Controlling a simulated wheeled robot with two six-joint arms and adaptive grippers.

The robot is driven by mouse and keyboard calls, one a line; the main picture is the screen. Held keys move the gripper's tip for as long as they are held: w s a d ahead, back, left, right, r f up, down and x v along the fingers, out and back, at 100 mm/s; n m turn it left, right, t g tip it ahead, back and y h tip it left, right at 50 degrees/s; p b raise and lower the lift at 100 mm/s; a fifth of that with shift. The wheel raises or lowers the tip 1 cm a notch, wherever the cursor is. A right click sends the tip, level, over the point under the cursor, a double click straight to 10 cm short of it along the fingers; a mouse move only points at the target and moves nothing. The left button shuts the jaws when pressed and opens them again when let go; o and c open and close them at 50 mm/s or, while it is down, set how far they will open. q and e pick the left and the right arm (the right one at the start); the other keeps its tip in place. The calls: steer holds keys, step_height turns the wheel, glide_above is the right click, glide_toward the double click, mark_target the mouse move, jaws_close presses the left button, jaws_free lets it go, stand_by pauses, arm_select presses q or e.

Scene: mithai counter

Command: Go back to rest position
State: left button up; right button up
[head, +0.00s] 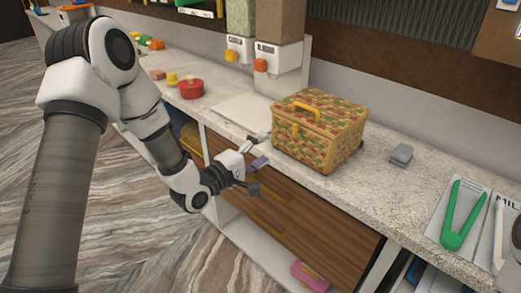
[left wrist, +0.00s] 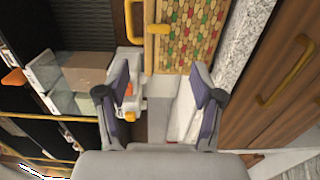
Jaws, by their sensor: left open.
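My left gripper (head: 254,173) is open and empty in the head view. It hangs just off the counter's front edge, to the left of a patterned basket box. In the left wrist view its two fingers (left wrist: 163,105) stand wide apart with nothing between them. The basket box (head: 319,131) has a yellow handle and sits closed on the counter. Its patterned side also shows at the top of the left wrist view (left wrist: 190,35). My right gripper is not in view.
The counter (head: 375,185) holds a grey block (head: 401,154), green tongs (head: 462,215), a red pot (head: 191,88) and two dispensers (head: 278,70). Wooden drawers (head: 290,205) lie below its front edge. The patterned floor (head: 150,240) at the lower left is free.

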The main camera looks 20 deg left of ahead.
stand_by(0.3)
arm_select(q)
steer(key=s+d+f+g+y, duration=0.15)
steer(key=s+f, duration=0.25)
steer(key=f, duration=0.4)
steer(key=s+d+f+m+g, duration=0.1)
steer(key=s+f+g, duration=0.25)
steer(key=f, duration=0.45)
steer(key=s+d+f+g, duration=0.2)
steer(key=s+f, duration=0.2)
steer(key=f, duration=0.4)
steer(key=s+a+f+m+g+y, duration=0.1)
steer(key=s+f+m+g, duration=0.2)
steer(key=s, duration=0.4)
steer(key=s+a+f+m+g+y, duration=0.2)
steer(key=s+m, duration=0.3)
steer(key=s, duration=0.3)
steer(key=s+a+f+m+g+y, duration=0.1)
steer(key=s+f+m+g, duration=0.3)
steer(key=s, duration=0.4)
steer(key=shift+a+f+m+g+y, duration=0.15)
steer(key=shift+f+m+g+y, duration=0.25)
steer(key=shift+f+g, duration=0.1)
